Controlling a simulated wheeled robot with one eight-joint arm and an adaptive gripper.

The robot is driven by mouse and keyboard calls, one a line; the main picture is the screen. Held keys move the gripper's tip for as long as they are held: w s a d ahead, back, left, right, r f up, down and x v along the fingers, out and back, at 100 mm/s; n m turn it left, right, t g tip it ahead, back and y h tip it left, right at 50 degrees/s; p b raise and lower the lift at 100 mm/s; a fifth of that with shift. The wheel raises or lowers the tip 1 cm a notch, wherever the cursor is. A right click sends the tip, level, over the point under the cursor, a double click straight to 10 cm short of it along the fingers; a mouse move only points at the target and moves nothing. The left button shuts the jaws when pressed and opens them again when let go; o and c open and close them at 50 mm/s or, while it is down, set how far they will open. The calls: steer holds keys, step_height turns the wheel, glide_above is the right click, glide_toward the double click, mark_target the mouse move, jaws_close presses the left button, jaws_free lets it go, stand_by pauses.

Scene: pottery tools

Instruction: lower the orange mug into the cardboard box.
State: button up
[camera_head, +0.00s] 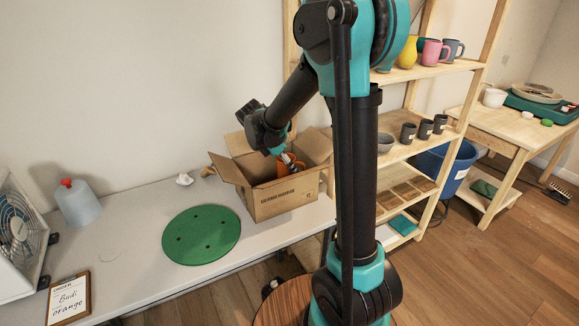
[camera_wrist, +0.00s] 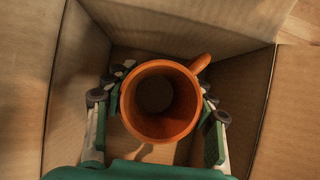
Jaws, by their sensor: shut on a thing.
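The orange mug (camera_wrist: 161,128) is upright between the fingers of my gripper (camera_wrist: 162,100) in the wrist view, with its handle pointing to the upper right. My gripper is shut on it. The walls of the cardboard box (camera_wrist: 185,22) surround the mug and the fingers. In the head view the open cardboard box (camera_head: 286,196) stands on the grey table, and my gripper (camera_head: 286,165) reaches down into its opening. Only a bit of the orange mug (camera_head: 282,170) shows there above the near wall. I cannot tell whether the mug touches the box floor.
The box flaps are folded outward. A wooden shelf (camera_head: 432,70) with mugs stands to the right.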

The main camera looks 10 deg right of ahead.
steer(key=shift+f, duration=0.1)
steer(key=o, duration=1.5)
